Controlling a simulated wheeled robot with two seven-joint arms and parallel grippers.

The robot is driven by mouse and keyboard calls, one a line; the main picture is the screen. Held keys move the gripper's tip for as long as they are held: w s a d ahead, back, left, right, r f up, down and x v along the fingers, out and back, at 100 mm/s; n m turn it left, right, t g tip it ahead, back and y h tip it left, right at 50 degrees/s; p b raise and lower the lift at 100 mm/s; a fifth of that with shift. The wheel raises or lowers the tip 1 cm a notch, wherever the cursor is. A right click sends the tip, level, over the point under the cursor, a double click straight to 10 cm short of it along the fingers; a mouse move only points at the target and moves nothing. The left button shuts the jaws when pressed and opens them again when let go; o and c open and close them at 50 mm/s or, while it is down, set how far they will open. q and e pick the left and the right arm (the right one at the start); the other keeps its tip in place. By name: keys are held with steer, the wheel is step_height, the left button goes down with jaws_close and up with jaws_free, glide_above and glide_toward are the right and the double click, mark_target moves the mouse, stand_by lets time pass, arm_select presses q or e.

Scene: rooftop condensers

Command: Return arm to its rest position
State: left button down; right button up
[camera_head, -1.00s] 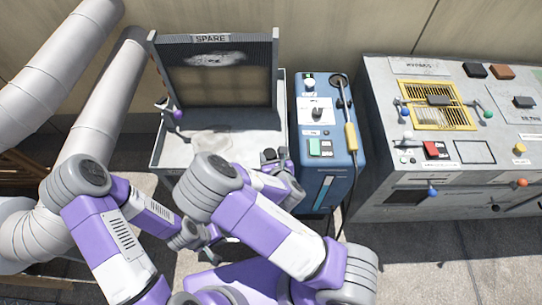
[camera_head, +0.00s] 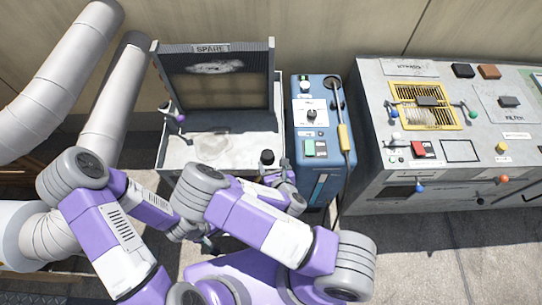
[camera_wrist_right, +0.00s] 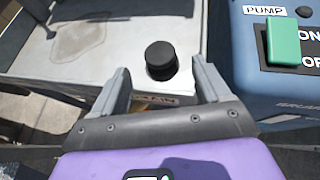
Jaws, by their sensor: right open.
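My right gripper (camera_head: 284,168) is at the front right corner of the grey tray (camera_head: 178,155), beside a black round knob (camera_head: 267,157). In the right wrist view its two fingers (camera_wrist_right: 160,82) are spread and empty. The black knob (camera_wrist_right: 160,59) shows beyond and between them, above a partly covered label. It looks apart from the fingers. My left gripper (camera_head: 207,244) is low in front of the tray, partly hidden by my right arm, and its jaws are too small to read.
A panel marked SPARE (camera_head: 215,75) stands at the tray's back. A blue pump box (camera_head: 322,130) with a green switch (camera_wrist_right: 283,42) and yellow-handled cable is close right of my right gripper. A grey console (camera_head: 450,165) stands further right. White pipes (camera_head: 65,70) rise at left.

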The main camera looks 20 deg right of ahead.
steer(key=p+v, duration=0.2)
steer(key=shift+s+d, duration=0.15)
steer(key=shift+s, duration=0.15)
steer(key=shift+r, duration=0.1)
